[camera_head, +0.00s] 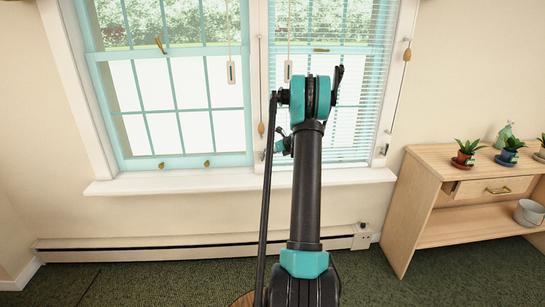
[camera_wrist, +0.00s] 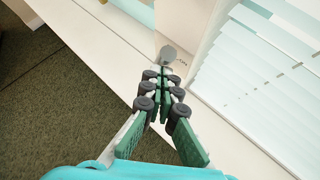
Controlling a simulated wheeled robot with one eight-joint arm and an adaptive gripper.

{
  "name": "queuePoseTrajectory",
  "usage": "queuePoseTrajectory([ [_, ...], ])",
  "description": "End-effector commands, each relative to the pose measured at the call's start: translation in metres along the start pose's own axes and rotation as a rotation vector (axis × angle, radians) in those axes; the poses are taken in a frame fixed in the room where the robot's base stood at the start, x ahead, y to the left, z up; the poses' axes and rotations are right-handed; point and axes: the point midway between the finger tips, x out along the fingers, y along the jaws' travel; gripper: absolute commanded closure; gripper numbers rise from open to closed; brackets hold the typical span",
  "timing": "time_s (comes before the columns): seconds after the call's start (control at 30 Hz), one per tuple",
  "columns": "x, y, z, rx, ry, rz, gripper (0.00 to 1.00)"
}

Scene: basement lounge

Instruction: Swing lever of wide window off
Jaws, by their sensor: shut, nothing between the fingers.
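Two side-by-side windows fill the wall: the left window (camera_head: 185,95) has teal sashes, and the right window (camera_head: 350,130) has lowered blinds. A brass lever (camera_head: 160,45) stands tilted up on the left window's middle rail. A flat brass piece (camera_head: 321,50) shows on the right window at similar height. Which is the wide window I cannot tell. My gripper (camera_wrist: 164,82) is shut and empty, low by the post between the windows, above the sill. A round grey piece (camera_wrist: 168,53) appears just beyond its fingertips. In the head view my arm hides most of the gripper.
The white sill (camera_head: 190,182) runs below both windows, with a baseboard heater (camera_head: 180,248) beneath. Cords with wooden tassels (camera_head: 261,130) hang beside the blinds. A wooden shelf (camera_head: 440,215) with several potted plants stands right. The carpet at left is clear.

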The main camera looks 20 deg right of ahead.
Motion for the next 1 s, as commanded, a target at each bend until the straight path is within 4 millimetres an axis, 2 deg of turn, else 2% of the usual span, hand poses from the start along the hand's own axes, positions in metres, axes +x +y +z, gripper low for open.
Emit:
queuePoseTrajectory([
  [0.17,0.002,0.009,0.006,-0.068,0.064,-0.066,1.0],
  [0.4,0.004,0.013,0.009,-0.064,0.061,-0.065,1.0],
  [1.0,0.005,0.015,0.009,-0.062,0.06,-0.064,1.0],
])
